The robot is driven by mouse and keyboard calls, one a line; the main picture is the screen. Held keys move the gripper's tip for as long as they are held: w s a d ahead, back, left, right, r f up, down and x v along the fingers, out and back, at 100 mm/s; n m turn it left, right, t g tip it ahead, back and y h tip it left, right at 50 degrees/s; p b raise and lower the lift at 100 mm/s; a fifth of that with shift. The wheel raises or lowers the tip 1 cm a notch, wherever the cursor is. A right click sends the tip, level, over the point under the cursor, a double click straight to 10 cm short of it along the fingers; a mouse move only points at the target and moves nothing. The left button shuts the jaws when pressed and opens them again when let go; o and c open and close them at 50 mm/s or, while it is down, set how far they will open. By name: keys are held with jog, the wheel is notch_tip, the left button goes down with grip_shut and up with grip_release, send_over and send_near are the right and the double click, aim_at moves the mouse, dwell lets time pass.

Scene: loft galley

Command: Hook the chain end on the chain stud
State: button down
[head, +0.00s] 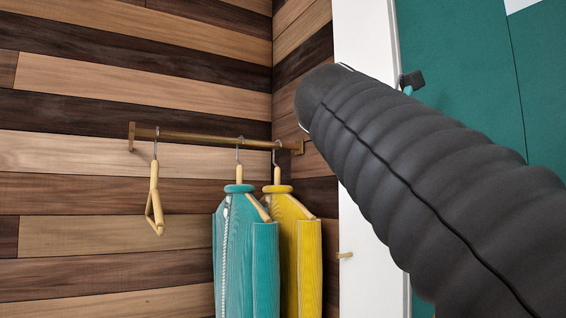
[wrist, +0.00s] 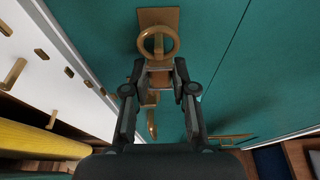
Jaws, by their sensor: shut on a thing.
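In the wrist view my gripper (wrist: 159,75) is shut on the chain end, whose brass ring (wrist: 142,43) stands out past the fingertips. Brass chain links (wrist: 152,127) show between and below the fingers; the rest of the chain is hidden. The chain stud's brass plate (wrist: 158,16) is fixed to the teal door, just beyond the ring. A brass post shows through the ring's opening. I cannot tell whether the ring is around it or only in front of it. In the head view my arm covers this spot, so the chain and stud are hidden there.
The teal door (head: 455,60) stands beside a white frame (head: 362,130). Brass hooks (wrist: 13,75) stick out of the white surface at left in the wrist view. A wall rail (head: 190,136) carries teal (head: 232,255) and yellow garments (head: 308,255) and an empty hanger (head: 154,195).

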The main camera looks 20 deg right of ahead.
jog(key=shift+x, duration=0.95)
dwell(0.8)
jog(key=shift+f, duration=0.15)
jog(key=c, duration=0.9)
grip_release()
jog(key=shift+o, duration=0.2)
jog(key=shift+a, duration=0.1)
jog(key=v, duration=1.1)
jog(key=shift+a, duration=0.4)
